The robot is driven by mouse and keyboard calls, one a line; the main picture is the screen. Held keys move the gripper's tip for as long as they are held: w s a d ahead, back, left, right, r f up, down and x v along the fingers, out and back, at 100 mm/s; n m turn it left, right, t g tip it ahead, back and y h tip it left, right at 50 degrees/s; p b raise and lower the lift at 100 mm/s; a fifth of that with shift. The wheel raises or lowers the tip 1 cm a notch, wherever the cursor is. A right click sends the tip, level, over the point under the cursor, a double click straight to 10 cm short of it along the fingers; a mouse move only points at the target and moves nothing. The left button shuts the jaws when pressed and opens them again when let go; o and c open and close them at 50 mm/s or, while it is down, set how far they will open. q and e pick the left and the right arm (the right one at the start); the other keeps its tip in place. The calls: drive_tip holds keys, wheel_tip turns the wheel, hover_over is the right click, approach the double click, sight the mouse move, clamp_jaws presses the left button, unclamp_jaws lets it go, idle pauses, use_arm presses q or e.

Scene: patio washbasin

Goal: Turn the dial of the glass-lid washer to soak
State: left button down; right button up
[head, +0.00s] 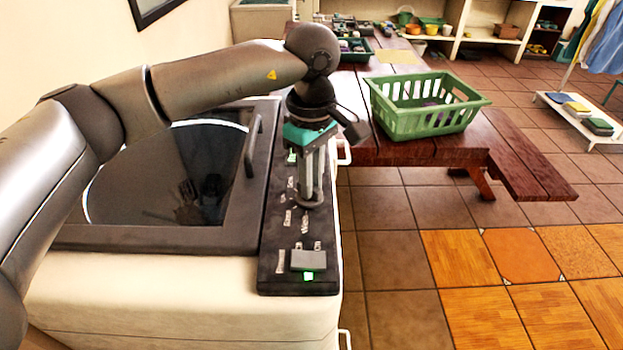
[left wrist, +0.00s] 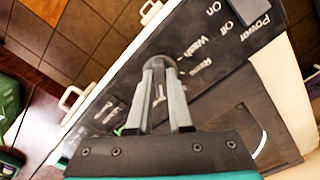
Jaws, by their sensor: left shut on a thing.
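The glass-lid washer (head: 150,275) stands at the lower left, with its dark-framed glass lid (head: 150,180) closed. A dark control panel (head: 270,265) runs along its right side. My left gripper (head: 311,198) points down onto this panel. Its fingers are shut on the dial (head: 309,204), which they mostly hide. In the left wrist view the gripper (left wrist: 160,68) closes around the dial beside the printed labels "Wash" and "Rinse". The dial's pointer is hidden, so I cannot tell its setting. My right gripper is not in view.
A grey power switch (head: 308,261) with a lit green light sits at the panel's near end. The lid handle (head: 252,146) stands left of my gripper. A green basket (head: 425,104) rests on the wooden table (head: 365,150).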

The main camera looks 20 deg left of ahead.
use_arm(q)
drive_tip(key=shift+r, duration=0.1)
drive_tip(key=c, duration=0.8)
unclamp_jaws()
wheel_tip(320, 180, up, 15)
drive_tip(key=shift+r+p, duration=0.1)
drive_tip(key=shift+p, duration=0.5)
